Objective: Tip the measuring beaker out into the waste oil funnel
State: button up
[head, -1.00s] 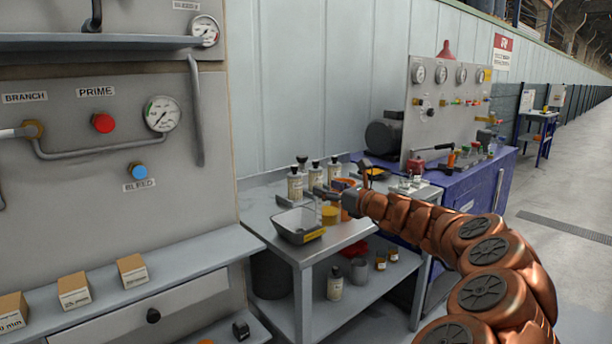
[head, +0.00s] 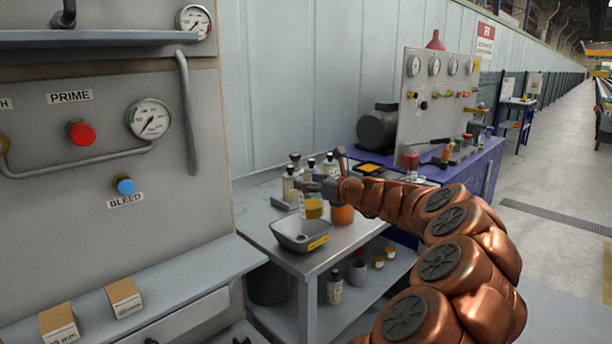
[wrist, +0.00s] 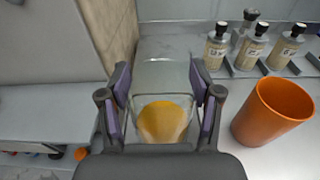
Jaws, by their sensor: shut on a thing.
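My gripper (head: 328,188) is shut on a clear measuring beaker (head: 312,208) with yellow liquid in it. In the wrist view the beaker (wrist: 163,122) sits between the two purple-padded fingers (wrist: 160,98), the liquid low in it. It looks roughly upright. In the head view it appears by the back right rim of a grey square tray-like vessel (head: 290,238) with a yellow label, on the steel table. I cannot tell whether this vessel is the waste oil funnel.
An orange cup (wrist: 272,112) stands close to the right of my gripper. Several labelled bottles (wrist: 252,48) stand behind. A grey wall panel with gauges (head: 150,118) is at left. A blue bench (head: 470,185) is at right, with open floor beyond.

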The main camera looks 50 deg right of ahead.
jog(key=shift+g+p, duration=1.4)
jog(key=shift+p, duration=1.75)
jog(key=shift+w+g+p, duration=0.1)
jog(key=shift+g+p, duration=0.4)
jog(key=shift+p, duration=0.7)
jog(key=g+p, duration=0.1)
jog(key=p, duration=0.3)
jog(key=shift+w+f+g, duration=0.1)
jog(key=shift+f+g, duration=0.05)
jog(key=shift+g, duration=0.25)
jog(key=g+p, duration=0.1)
jog(key=p, duration=0.4)
jog(key=g+p, duration=0.1)
jog(key=p, duration=0.5)
jog(key=shift+w+f, duration=0.1)
jog(key=shift+w, duration=0.2)
jog(key=shift+d+f+g, duration=0.15)
jog(key=shift+f+g, duration=0.05)
jog(key=shift+g, duration=0.2)
jog(key=shift+w+f+g, duration=0.1)
jog(key=shift+w+g, duration=0.2)
jog(key=shift+g, duration=0.8)
jog(key=shift+w+f+g, duration=0.1)
jog(key=shift+w+g, duration=0.2)
jog(key=shift+g, duration=0.8)
jog(key=shift+r, duration=0.1)
jog(key=shift+a, duration=0.25)
